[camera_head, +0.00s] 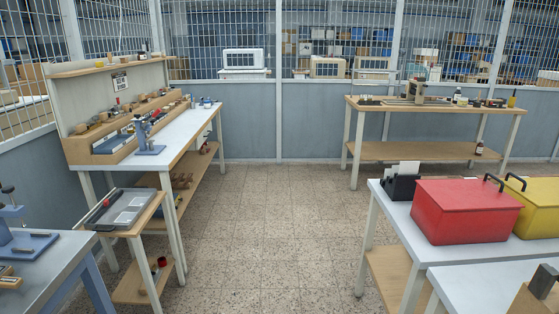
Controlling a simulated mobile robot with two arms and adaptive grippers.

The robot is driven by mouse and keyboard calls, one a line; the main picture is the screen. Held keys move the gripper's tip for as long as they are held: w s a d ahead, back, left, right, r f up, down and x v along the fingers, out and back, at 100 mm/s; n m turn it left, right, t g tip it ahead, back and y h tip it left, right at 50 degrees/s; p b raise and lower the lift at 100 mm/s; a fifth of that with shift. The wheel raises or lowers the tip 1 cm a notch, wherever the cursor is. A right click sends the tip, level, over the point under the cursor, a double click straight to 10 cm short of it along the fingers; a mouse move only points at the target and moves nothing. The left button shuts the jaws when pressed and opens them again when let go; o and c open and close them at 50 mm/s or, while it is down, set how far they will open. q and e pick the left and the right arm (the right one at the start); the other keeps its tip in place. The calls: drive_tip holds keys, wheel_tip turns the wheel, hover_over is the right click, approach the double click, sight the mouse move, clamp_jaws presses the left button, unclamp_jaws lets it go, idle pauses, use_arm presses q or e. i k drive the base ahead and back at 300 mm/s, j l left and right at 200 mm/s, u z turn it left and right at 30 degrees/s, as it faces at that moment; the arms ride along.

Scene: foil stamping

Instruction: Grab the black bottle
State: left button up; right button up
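No thing that is plainly a black bottle can be made out at this distance. A small dark bottle with a pale label (457,95) stands on the wooden top of the far right bench (432,108). Another small dark or brown bottle with a pale label (479,148) stands on that bench's lower shelf, near its right end. Neither of my grippers shows in the head view, so what they hold cannot be seen.
The speckled tile floor (270,215) is clear in the middle. A long white workbench (190,135) and a small side table (140,222) stand left. A red box (465,212) and a yellow box (540,208) sit on a white table at the right.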

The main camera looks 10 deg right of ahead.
sight(458, 93)
drive_tip(key=i+z, duration=0.15)
drive_tip(key=i, duration=0.75)
drive_tip(key=i+j+z, duration=0.1)
drive_tip(key=i, duration=2.75)
drive_tip(key=i+l+z, duration=0.1)
drive_tip(key=i+z, duration=0.2)
drive_tip(key=i, duration=0.2)
drive_tip(key=i+z, duration=0.25)
drive_tip(key=i, duration=0.25)
drive_tip(key=i+j+z, duration=0.1)
drive_tip(key=i+z, duration=0.2)
drive_tip(key=i, duration=0.25)
drive_tip(key=i+j+z, duration=0.3)
drive_tip(key=i, duration=0.2)
drive_tip(key=i+l+z, duration=0.2)
drive_tip(key=i+z, duration=0.25)
drive_tip(key=i, duration=0.75)
drive_tip(key=i+j+z, duration=0.2)
drive_tip(key=i+z, duration=0.2)
drive_tip(key=i, duration=0.8)
